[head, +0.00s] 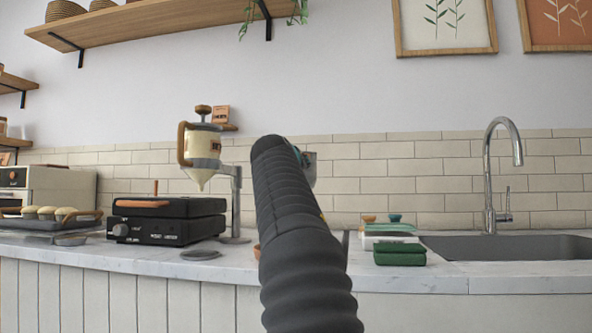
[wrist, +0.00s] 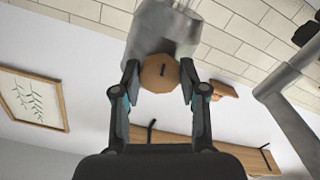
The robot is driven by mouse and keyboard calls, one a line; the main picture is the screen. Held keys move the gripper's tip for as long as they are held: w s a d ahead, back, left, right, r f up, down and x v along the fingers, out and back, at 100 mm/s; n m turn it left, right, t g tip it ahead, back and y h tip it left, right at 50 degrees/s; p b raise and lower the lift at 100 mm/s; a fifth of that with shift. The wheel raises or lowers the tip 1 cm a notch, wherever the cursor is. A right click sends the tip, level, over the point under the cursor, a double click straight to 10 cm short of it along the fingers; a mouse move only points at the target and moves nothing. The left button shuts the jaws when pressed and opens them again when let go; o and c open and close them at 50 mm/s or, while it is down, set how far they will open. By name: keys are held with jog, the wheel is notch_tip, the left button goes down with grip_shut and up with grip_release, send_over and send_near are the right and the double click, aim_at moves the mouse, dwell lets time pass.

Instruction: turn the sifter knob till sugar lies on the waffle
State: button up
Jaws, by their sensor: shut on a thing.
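In the wrist view, my gripper (wrist: 158,76) has one finger on each side of a round tan knob (wrist: 158,82) with a short dark mark, and is shut on it. The knob sits on the end of a grey metal sifter body (wrist: 163,30), which runs out of the top of the picture. In the head view, my dark arm hides the gripper and the knob. Only a sliver of the grey sifter (head: 310,168) shows to the right of the arm's end. I see no waffle and no sugar in either view.
A black waffle iron (head: 165,222) stands shut on the counter to the left, under a cream dispenser (head: 205,148) on a metal stand. A green box (head: 399,255) and the sink (head: 510,246) are to the right. A grey pole (wrist: 290,115) rises at the right of the wrist view.

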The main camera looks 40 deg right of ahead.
dwell(0.4)
jog(key=o, duration=1.1)
jog(key=shift+o, duration=0.2)
jog(key=v, duration=1.2)
